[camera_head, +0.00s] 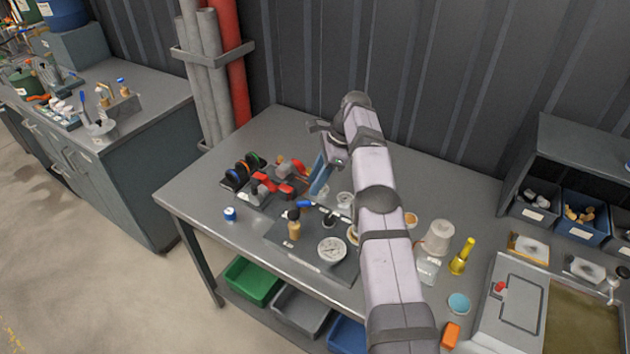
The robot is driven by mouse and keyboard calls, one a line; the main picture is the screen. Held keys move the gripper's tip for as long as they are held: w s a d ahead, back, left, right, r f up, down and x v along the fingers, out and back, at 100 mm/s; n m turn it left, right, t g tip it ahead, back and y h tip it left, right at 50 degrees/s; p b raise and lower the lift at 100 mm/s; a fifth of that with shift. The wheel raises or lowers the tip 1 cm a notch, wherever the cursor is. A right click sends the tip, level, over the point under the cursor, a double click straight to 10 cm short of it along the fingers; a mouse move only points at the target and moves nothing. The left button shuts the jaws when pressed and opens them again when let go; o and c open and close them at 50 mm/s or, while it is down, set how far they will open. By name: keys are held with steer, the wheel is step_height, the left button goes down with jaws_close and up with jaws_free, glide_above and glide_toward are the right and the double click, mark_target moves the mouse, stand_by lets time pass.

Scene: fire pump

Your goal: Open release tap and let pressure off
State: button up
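A small pump assembly sits on a dark base plate (312,262) on the grey table. It carries a round white-faced gauge (332,249) and a brass fitting with a black knob (294,226). A small blue handle (305,204) shows behind the brass fitting; I cannot tell whether it is the release tap. My gripper (317,185) hangs above the back of the assembly, with a blue-grey finger pointing down. It appears apart from the blue handle. The arm hides part of the assembly's right side, and the finger gap is not clear.
A rack with red-handled tools (270,185) stands left of the gripper. A blue-capped item (230,214) is near the left front edge. A corrugated wall closes off the back.

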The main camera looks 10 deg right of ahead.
mark_target(304, 202)
steer(key=o, duration=0.4)
steer(key=n+h, duration=0.1)
steer(key=n, duration=0.1)
steer(key=a+n+t+h+b, duration=0.1)
steer(key=n, duration=0.2)
steer(key=n+h+b, duration=0.1)
steer(key=n, duration=0.2)
steer(key=shift+w+a+f+t, duration=0.25)
steer(key=shift+w+t, duration=0.15)
steer(key=s+n, duration=0.1)
steer(key=n, duration=0.2)
steer(key=s+a+n+t+h+b, duration=0.1)
steer(key=n, duration=0.2)
steer(key=s+a+n+t+h, duration=0.1)
steer(key=s+n, duration=0.1)
steer(key=n, duration=0.2)
steer(key=shift+a+r, duration=0.2)
steer(key=shift+a, duration=0.05)
steer(key=shift+w+f, duration=0.1)
steer(key=shift+p+x, duration=1.3)
steer(key=shift+x, duration=2.2)
